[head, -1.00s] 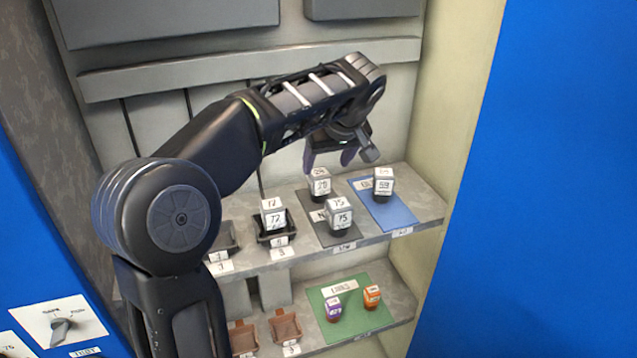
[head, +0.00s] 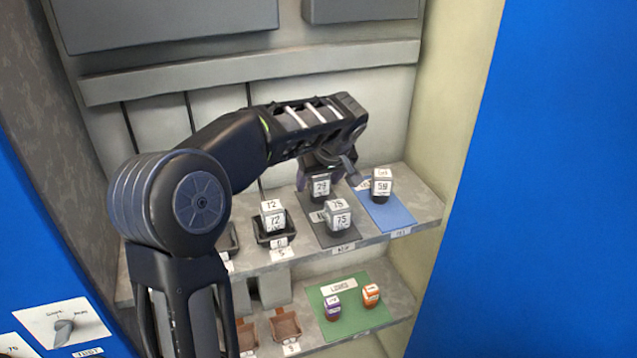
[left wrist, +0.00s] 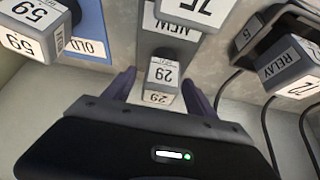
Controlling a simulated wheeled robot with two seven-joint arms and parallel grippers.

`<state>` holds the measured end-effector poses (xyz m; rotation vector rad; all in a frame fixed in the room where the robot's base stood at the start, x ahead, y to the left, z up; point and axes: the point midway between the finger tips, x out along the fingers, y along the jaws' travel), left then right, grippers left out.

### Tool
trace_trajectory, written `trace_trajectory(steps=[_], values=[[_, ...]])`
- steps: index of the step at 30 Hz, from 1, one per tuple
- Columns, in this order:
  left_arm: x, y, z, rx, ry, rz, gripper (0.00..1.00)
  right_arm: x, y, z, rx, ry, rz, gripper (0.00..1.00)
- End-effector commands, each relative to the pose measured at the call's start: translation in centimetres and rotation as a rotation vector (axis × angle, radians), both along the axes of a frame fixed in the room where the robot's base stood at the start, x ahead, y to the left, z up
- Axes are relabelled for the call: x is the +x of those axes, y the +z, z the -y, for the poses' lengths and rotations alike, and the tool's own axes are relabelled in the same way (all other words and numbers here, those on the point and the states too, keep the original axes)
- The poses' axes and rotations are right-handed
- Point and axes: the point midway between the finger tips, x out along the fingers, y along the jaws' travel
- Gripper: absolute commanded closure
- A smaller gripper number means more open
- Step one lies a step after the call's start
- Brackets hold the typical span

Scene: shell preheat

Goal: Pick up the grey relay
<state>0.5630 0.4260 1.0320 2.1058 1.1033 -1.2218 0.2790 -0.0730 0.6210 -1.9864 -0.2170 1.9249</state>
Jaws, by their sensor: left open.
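Grey relays with white number labels stand on the upper shelf. Relay 29 (head: 320,187) is at the back of the dark grey mat, with relay 75 (head: 339,216) in front of it. Relay 59 (head: 382,184) stands on the blue mat, and relay 72 (head: 272,217) sits in a black socket. My left gripper (head: 325,176) is open, pointing down over relay 29. In the left wrist view, relay 29 (left wrist: 161,78) shows between the two spread fingers; I cannot tell whether they touch it. My right gripper is out of view.
The blue mat (head: 398,217) lies right of the dark grey mat (head: 326,233). A lower shelf holds a green mat (head: 350,319) with a purple relay (head: 332,308) and an orange relay (head: 371,296). A cabinet wall (head: 455,100) rises close on the right.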

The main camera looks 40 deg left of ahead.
Motion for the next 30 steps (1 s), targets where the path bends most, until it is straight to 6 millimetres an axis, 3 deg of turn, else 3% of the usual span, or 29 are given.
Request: trace_trajectory(steps=[19,30], values=[[0.10,-0.24,-0.11,0.000,0.000,0.001,0.35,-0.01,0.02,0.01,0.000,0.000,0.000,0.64],[0.10,-0.24,-0.10,0.000,0.000,0.001,0.66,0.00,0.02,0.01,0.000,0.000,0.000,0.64]])
